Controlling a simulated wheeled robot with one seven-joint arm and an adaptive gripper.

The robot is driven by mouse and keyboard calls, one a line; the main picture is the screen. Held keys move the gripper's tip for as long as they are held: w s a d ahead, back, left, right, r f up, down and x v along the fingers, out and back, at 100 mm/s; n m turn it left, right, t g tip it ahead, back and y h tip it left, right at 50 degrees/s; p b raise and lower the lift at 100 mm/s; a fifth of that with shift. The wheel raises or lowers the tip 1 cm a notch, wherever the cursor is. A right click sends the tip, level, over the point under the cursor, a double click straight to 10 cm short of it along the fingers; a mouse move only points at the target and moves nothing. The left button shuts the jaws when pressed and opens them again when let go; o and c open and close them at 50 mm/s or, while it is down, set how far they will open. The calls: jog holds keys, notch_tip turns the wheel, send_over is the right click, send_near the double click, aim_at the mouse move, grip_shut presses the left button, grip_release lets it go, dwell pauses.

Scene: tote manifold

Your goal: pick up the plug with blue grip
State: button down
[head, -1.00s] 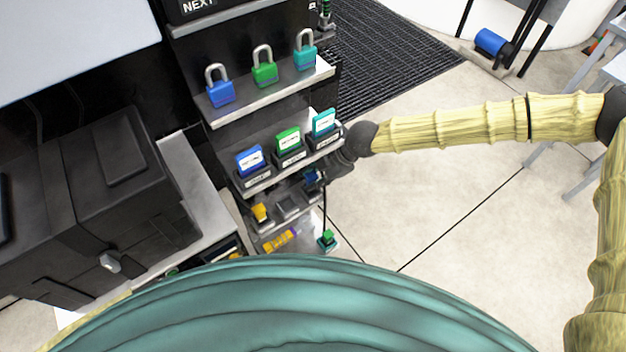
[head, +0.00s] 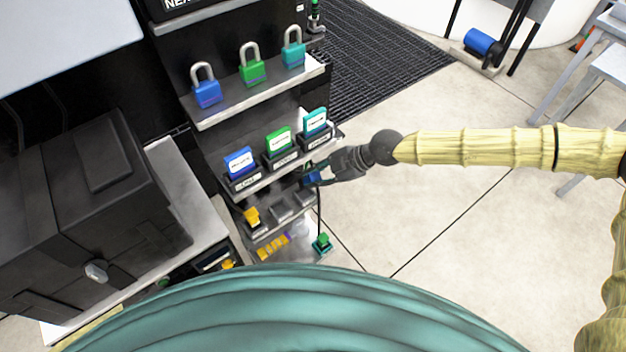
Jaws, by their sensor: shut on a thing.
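The plug with blue grip (head: 313,179) is at the tip of my gripper (head: 322,171), near the right end of the lower shelves. My gripper is shut on it and comes in from the right. The plug is small in view and partly covered by the fingers, so its lower end is hard to make out. A dark cord hangs down below it toward a green-topped plug (head: 322,242) on a teal base by the floor.
A yellow plug (head: 252,216) sits on the low shelf, left of grey holders (head: 280,212). Blue, green and teal labelled cards (head: 278,142) stand on the shelf above, with padlocks (head: 252,70) higher up. A black machine (head: 95,195) is at left. Open floor (head: 440,210) lies right.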

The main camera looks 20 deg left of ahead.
jog(key=r, duration=0.1)
jog(key=d+r, duration=0.1)
jog(key=r, duration=0.1)
jog(key=shift+w+d+r+b, duration=0.1)
jog(key=shift+d+r+b, duration=0.2)
jog(key=shift+r+b, duration=0.05)
jog(key=w+d+r+h+b, duration=0.1)
jog(key=d, duration=0.9)
jog(key=w+d+r+h+b, duration=0.1)
jog(key=d+h, duration=0.1)
jog(key=d, duration=0.8)
jog(key=shift+w+d+t, duration=0.15)
jog(key=shift+w+t, duration=0.15)
jog(key=shift+w, duration=0.1)
